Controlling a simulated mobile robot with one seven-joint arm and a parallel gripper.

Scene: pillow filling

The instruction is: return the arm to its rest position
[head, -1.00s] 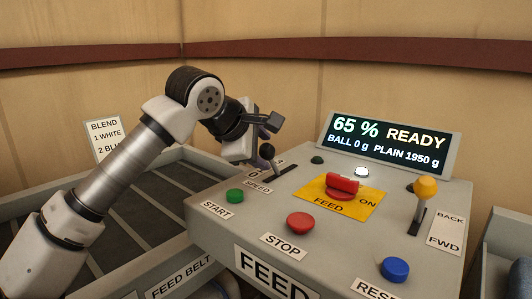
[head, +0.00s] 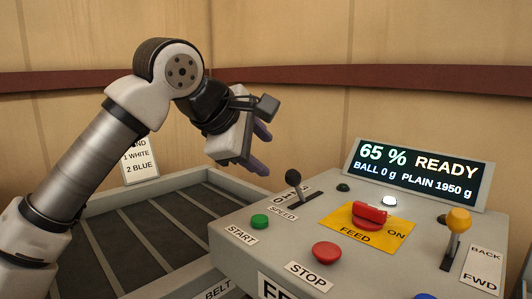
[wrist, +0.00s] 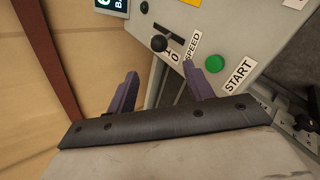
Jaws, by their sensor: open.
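My arm (head: 95,165) reaches up from the left in the head view, with its elbow high against the wood wall. My gripper (head: 262,150) hangs above and behind the speed lever (head: 292,177), clear of it. In the wrist view my gripper (wrist: 160,90) has its two purple fingers spread apart with nothing between them. The speed lever's black knob (wrist: 159,43) lies past the fingertips there. The control panel (head: 290,240) stands below and to the right of my gripper.
The panel bears a green START button (head: 260,222), a red STOP button (head: 326,254), a red FEED switch (head: 370,214) and a yellow-knobbed lever (head: 458,220). The display (head: 415,172) reads 65 % READY. The slatted feed belt (head: 140,235) lies left. A blend card (head: 140,160) stands behind it.

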